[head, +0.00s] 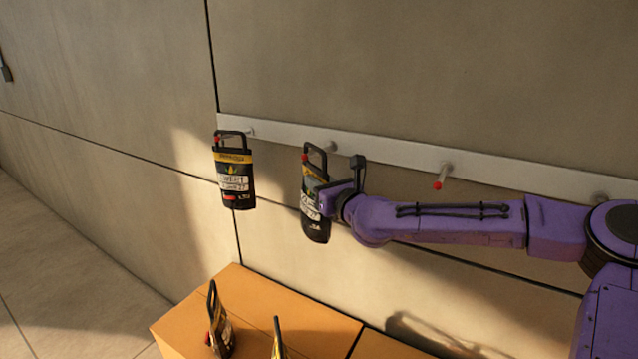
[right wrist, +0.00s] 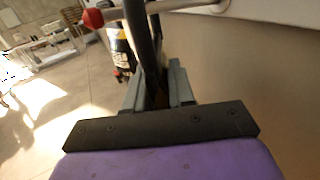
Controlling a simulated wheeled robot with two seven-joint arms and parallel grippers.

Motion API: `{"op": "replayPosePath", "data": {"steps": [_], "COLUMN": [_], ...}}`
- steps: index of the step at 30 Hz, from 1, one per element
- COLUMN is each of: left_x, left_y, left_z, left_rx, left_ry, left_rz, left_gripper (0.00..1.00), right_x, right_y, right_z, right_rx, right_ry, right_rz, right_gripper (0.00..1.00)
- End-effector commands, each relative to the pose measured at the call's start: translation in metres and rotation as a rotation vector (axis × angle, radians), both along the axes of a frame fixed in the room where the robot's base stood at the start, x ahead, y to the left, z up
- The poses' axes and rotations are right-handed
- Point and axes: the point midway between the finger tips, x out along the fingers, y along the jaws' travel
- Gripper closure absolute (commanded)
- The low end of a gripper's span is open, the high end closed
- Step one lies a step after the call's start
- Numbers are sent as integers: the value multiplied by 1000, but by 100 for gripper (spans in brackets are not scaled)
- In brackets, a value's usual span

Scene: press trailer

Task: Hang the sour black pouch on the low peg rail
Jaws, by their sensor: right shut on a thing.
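A black pouch (head: 314,221) with a yellow and white label and a stiff loop handle is at the second peg (head: 328,147) of the low white peg rail (head: 395,152). My right gripper (head: 328,200) is shut on this pouch from its right side. In the right wrist view, the black handle (right wrist: 142,42) crosses the red-tipped peg (right wrist: 180,7), with peg showing on both sides; the loop appears to be around it. I cannot tell whether it bears weight. The label is partly hidden, so I cannot read a flavour. My left gripper is out of view.
A similar pouch (head: 234,180) hangs on the leftmost peg. A third peg (head: 441,178) is bare. Two more handled pouches (head: 218,330) (head: 278,342) stand on the orange-brown box top (head: 270,290) below. Tiled floor at left is clear.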

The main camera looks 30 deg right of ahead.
Motion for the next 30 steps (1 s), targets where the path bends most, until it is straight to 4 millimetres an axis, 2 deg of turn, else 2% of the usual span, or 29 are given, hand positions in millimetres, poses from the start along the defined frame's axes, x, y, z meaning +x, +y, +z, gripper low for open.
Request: {"op": "replayPosePath", "data": {"steps": [2, 3, 6, 14, 17, 21, 25, 30], "left_x": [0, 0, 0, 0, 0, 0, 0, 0], "left_y": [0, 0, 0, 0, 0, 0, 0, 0], "left_z": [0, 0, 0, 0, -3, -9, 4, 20], "left_rx": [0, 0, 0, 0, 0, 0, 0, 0], "left_ry": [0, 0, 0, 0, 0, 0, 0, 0], "left_rz": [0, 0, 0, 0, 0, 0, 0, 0], "left_gripper": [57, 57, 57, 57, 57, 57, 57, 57], "right_x": [0, 0, 0, -1, -6, -30, -55, -71], "right_y": [0, 0, 0, 0, -1, 0, -1, -3], "right_z": [4, 4, 3, -3, -1, -1, 4, 4], "right_rx": [-1, -1, -1, 0, 1, 7, 14, 14], "right_ry": [-7, -7, -6, 4, 0, -5, -4, 0], "right_rz": [0, 0, 0, 0, -1, 2, 3, 2], "right_gripper": [100, 73, 47, 47, 47, 47, 47, 47]}}
